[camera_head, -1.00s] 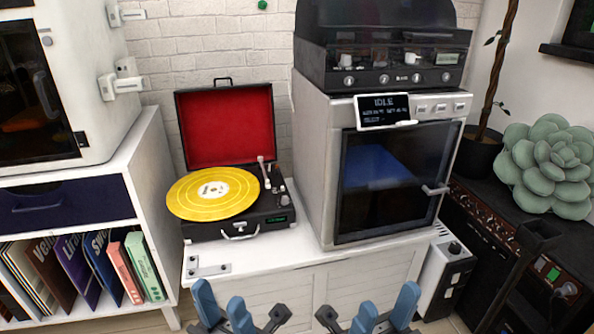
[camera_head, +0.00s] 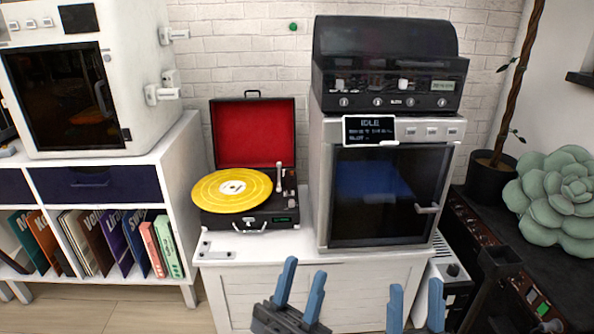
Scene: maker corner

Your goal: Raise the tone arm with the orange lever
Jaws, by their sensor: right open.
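The open record player (camera_head: 247,222) stands on the white cabinet, with its red-lined lid up at the back. A yellow record (camera_head: 215,192) lies on its platter. The pale tone arm (camera_head: 279,178) is at the right of the record; whether it is raised or lowered I cannot tell. The orange lever is too small to make out. My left gripper (camera_head: 300,292) is open and empty, in front of the cabinet, below and right of the player in the picture. My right gripper (camera_head: 415,307) is open and empty, further right; its lower part is cut off.
A large oven-like machine (camera_head: 322,230) with an IDLE screen stands close to the player's right. A white shelf (camera_head: 155,150) with records is at the left.

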